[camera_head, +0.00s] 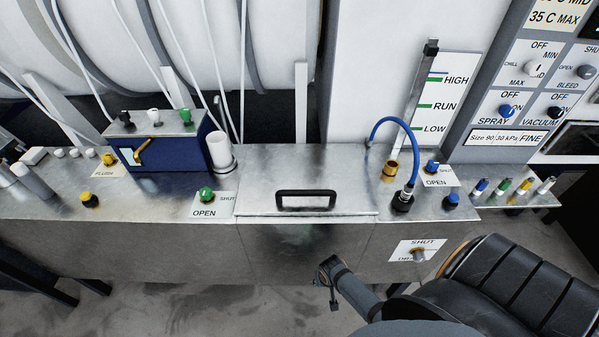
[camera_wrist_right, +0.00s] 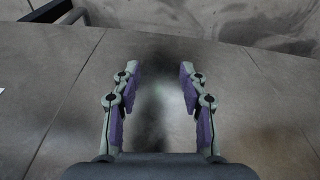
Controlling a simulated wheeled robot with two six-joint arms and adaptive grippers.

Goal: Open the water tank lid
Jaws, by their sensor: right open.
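The water tank lid (camera_head: 262,196) is a flat metal panel in the bench top, lying flush and closed. A black bar handle (camera_head: 306,194) stands on it near its front edge. My right gripper (camera_head: 329,273) is in front of the bench, below and a little right of the handle, and apart from it. In the right wrist view the right gripper (camera_wrist_right: 158,85) is open and empty, with a grey metal surface (camera_wrist_right: 235,110) beyond the fingers. The lid and handle do not show clearly there. My left gripper is not in view.
A blue box (camera_head: 160,150) and a green knob (camera_head: 206,194) stand left of the lid. A blue hose (camera_head: 385,123) arches to a black fitting (camera_head: 402,202) at its right. White cylinders hang behind the bench.

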